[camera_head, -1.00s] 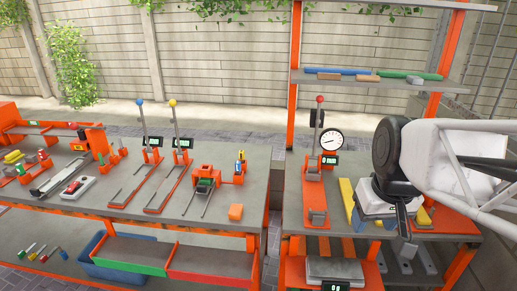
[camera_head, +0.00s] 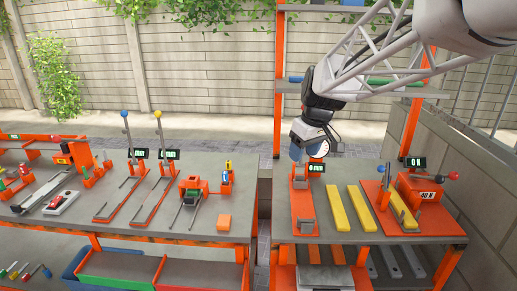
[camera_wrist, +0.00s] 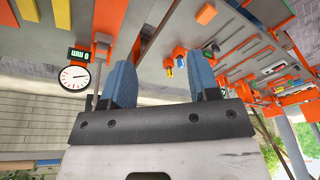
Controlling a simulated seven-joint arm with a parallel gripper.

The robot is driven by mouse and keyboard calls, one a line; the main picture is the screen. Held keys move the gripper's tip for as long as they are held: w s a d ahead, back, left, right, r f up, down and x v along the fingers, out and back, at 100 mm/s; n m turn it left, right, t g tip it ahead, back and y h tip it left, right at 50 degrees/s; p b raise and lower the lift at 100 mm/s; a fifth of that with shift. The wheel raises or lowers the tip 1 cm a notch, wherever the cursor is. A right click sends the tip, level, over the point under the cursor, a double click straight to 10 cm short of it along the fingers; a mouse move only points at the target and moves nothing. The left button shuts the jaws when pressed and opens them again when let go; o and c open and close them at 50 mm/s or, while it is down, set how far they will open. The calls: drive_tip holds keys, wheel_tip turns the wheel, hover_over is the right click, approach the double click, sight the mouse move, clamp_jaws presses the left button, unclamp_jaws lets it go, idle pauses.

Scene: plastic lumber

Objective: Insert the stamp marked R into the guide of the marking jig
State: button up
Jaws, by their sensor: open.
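My gripper (camera_head: 297,152) is above the far left of the right bench, in front of the dial gauge. In the wrist view its blue fingers (camera_wrist: 163,82) are apart with nothing between them. On the left bench, an orange fixture (camera_head: 193,184) with rails and a dark block looks like the marking jig. Beside it, a small orange stand holds a yellow piece (camera_head: 228,166) and a blue piece (camera_head: 225,178), possibly the stamps. They also show in the wrist view as a yellow piece (camera_wrist: 169,71) and a blue piece (camera_wrist: 180,62). No letter R is legible, and I cannot make out the guide.
An orange cube (camera_head: 224,223) sits at the left bench's front right. A gap separates the benches. Tall levers with a blue knob (camera_head: 124,113) and a yellow knob (camera_head: 157,114) rise left of the fixture. Yellow bars (camera_head: 336,208) lie on the right bench (camera_head: 319,178).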

drive_tip(key=w+a+f+n, duration=0.25)
drive_tip(key=w+a, duration=0.25)
drive_tip(key=w, duration=0.5)
drive_tip(key=n+g+y, duration=0.2)
drive_tip(key=n+y, duration=0.1)
drive_tip(key=n, duration=0.5)
hover_over(230, 161)
drive_tip(key=d, duration=0.2)
wheel_tip(230, 161, down, 17)
drive_tip(key=shift+d+r+h, duration=0.15)
drive_tip(key=shift+r+h, duration=0.05)
drive_tip(key=shift+h, duration=0.1)
drive_tip(key=shift+x, duration=1.3)
drive_tip(key=shift+x, duration=2.6)
drive_tip(key=shift+w, duration=0.15)
